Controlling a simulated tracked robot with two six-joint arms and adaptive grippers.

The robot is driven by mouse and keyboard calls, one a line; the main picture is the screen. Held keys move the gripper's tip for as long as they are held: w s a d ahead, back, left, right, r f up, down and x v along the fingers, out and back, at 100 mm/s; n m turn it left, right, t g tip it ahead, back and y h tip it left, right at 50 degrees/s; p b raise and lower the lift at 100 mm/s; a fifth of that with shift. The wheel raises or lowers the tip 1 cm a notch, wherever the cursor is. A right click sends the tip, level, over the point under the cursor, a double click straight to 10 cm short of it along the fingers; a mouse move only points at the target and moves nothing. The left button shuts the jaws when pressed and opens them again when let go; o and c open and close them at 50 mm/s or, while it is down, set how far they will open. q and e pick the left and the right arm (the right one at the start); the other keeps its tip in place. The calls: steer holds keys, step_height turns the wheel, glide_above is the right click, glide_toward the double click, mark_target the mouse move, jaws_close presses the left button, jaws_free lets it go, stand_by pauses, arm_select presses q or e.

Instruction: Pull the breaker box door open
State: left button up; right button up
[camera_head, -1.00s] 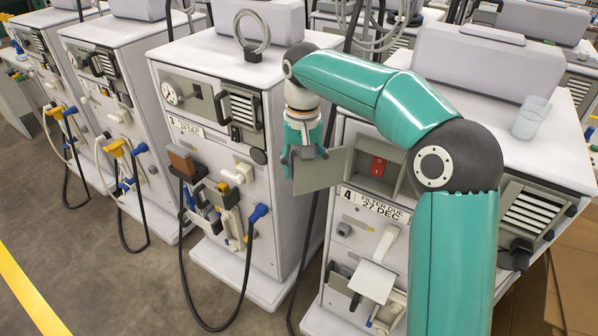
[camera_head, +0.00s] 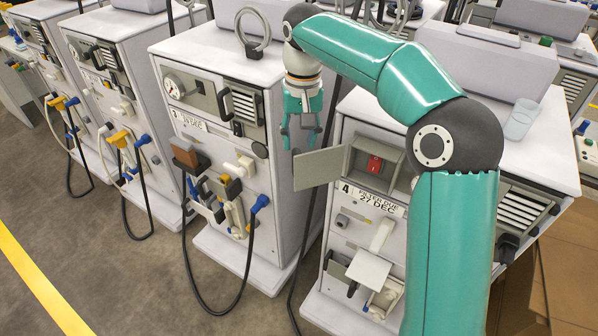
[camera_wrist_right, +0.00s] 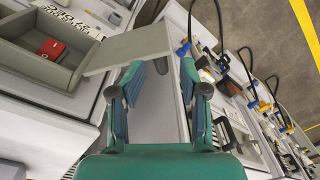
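The breaker box (camera_head: 362,160) is on the front of the machine labelled 4, with a red switch (camera_head: 374,164) inside. Its flat grey door (camera_head: 318,169) stands swung out to the left, and the inside is exposed. In the right wrist view the door (camera_wrist_right: 130,48) is at upper left, and the open box (camera_wrist_right: 38,55) is beyond it. My right gripper (camera_head: 301,140) is just above the door's outer end in the head view. Its fingers (camera_wrist_right: 160,82) are apart with nothing held between them; the left fingertip is close to the door, and contact is unclear. My left gripper is not in view.
A clear cup (camera_head: 521,119) stands on top of machine 4. A narrow gap separates the two machines. Open floor (camera_head: 120,270) lies at lower left.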

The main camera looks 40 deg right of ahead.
step_height(320, 180, up, 10)
stand_by(1.1)
steer(key=shift+f, duration=0.1)
stand_by(0.4)
steer(key=w+a+f+n+y, duration=0.15)
steer(key=w+a+f, duration=0.25)
steer(key=f, duration=1)
steer(key=w+a+f+n, duration=0.25)
steer(key=a+f, duration=0.25)
steer(key=f, duration=0.9)
steer(key=s+a+f+y+b, duration=0.1)
steer(key=s+a+f, duration=0.25)
steer(key=f, duration=0.45)
steer(key=s+a+f+y, duration=0.1)
steer(key=s+a+f, duration=0.25)
steer(key=f, duration=0.45)
steer(key=s+a+f, duration=0.2)
steer(key=s+f, duration=0.2)
steer(key=s, duration=0.6)
steer(key=s+a+f, duration=0.2)
steer(key=s+f, duration=0.3)
steer(key=s, duration=0.5)
steer(key=shift+a+b, duration=0.15)
steer(key=shift+b, duration=0.2)
steer(key=shift+f, duration=0.1)
